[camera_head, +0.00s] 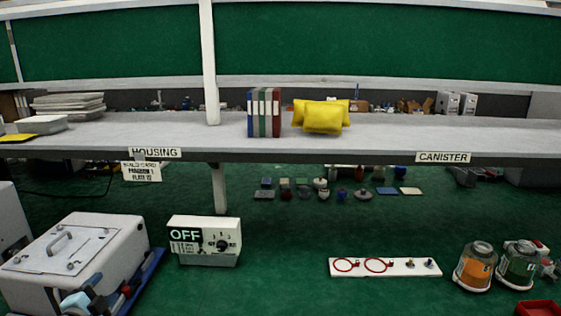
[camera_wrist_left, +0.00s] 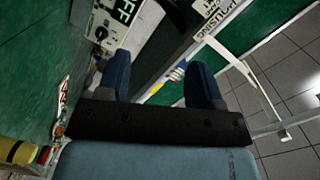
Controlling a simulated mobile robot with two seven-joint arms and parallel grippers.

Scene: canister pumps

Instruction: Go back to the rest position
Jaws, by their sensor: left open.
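My left gripper (camera_head: 112,298) shows at the bottom left of the head view, low in front of a white box with a handle. In the left wrist view its two dark blue fingers (camera_wrist_left: 158,82) stand wide apart with nothing held between them. The OFF control box (camera_wrist_left: 118,20) lies beyond the fingers at the top left of that view. My right gripper is not in view.
The white handled box (camera_head: 75,255) and the OFF control box (camera_head: 205,240) stand at the left. A white strip with red rings (camera_head: 385,267), an orange canister (camera_head: 475,268) and a green canister (camera_head: 517,265) stand at the right. A grey shelf (camera_head: 390,135) crosses behind. The green centre foreground is clear.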

